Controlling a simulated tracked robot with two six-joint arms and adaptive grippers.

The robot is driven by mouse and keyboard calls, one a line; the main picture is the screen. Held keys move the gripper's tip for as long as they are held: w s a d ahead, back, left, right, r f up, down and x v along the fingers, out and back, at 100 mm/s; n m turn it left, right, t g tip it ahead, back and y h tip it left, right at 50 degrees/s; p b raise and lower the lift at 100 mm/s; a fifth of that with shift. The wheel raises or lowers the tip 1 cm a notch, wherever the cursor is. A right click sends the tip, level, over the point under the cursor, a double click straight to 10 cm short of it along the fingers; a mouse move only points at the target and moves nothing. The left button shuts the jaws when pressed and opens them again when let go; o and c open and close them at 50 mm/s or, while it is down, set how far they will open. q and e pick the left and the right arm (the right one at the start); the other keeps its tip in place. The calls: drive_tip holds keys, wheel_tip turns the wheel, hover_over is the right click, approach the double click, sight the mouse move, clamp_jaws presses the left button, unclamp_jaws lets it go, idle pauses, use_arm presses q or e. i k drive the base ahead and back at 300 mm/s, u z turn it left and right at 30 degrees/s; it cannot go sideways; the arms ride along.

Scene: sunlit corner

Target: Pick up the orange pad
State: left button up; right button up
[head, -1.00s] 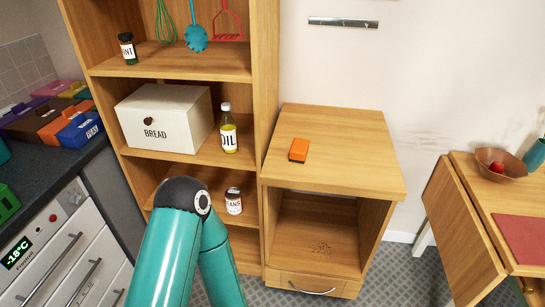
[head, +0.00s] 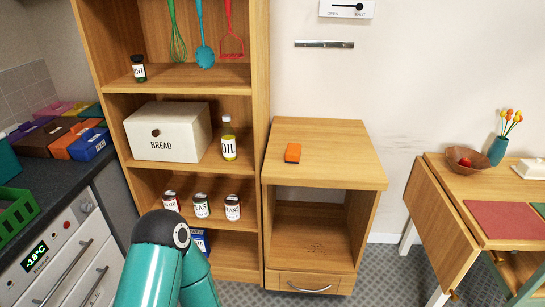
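The orange pad (head: 292,153) is a small orange block with a dark underside. It lies flat near the left side of the wooden cabinet top (head: 335,160), with nothing touching it. One teal arm of mine rises at the bottom, left of the cabinet, with its dark joint in front of the shelf unit. Neither of my grippers shows in the head view.
A tall shelf unit (head: 262,60) stands directly left of the cabinet, holding a bread box (head: 168,131), an oil bottle (head: 228,140) and several cans. At right is a drop-leaf table (head: 436,175) with a bowl (head: 466,160). Patterned floor lies between cabinet and table.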

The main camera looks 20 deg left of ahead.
sight(293, 153)
drive_tip(key=z, duration=0.15)
drive_tip(key=i, duration=0.9)
drive_tip(key=u, duration=0.05)
